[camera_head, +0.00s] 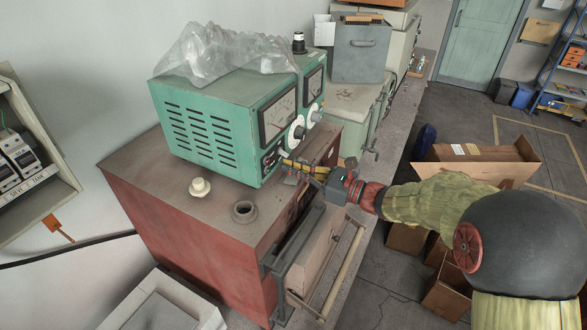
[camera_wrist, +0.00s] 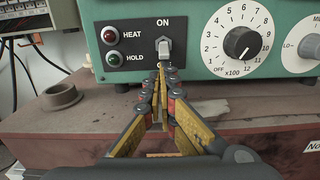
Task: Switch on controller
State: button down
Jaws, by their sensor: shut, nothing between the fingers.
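The controller (camera_head: 215,125) is a green metal box with side vents, two gauges and knobs, standing on a red cabinet. In the wrist view its green front panel (camera_wrist: 200,20) shows a toggle switch (camera_wrist: 164,45) under the word ON. A red HEAT lamp (camera_wrist: 112,35) and a green HOLD lamp (camera_wrist: 113,58) sit left of the switch. My gripper (camera_wrist: 160,72) is shut and empty, with its tips just below and in front of the switch. I cannot tell whether they touch it. In the head view my gripper (camera_head: 284,160) reaches the panel's lower left corner.
A black dial (camera_wrist: 242,43) is right of the switch. Crumpled clear plastic (camera_head: 222,52) lies on the controller. The red cabinet (camera_head: 190,235) carries a white knob-like piece (camera_head: 200,188) and a dark ring (camera_head: 244,211). Cardboard boxes (camera_head: 475,160) stand on the floor at right.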

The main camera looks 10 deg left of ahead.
jog(key=shift+s+d+r+g+h+p, duration=0.1)
jog(key=shift+d+r+g+h+p, duration=0.2)
jog(key=shift+h+p, duration=0.75)
jog(key=shift+s+d+r+g+h+p, duration=0.1)
jog(key=shift+r+g+h+p, duration=0.25)
jog(key=shift+p, duration=1.4)
jog(key=shift+d+r+h+p, duration=0.1)
jog(key=shift+r+h+p, duration=0.25)
jog(key=shift+p, duration=0.5)
jog(key=h+p, duration=0.1)
jog(key=r+p, duration=0.1)
jog(key=p, duration=0.1)
jog(key=shift+d+g+h, duration=0.15)
jog(key=shift+g+h, duration=0.1)
jog(key=shift+h, duration=0.1)
jog(key=shift+f, duration=0.2)
jog(key=shift+p, duration=0.3)
jog(key=shift+r+p, duration=0.45)
jog(key=shift+r, duration=0.45)
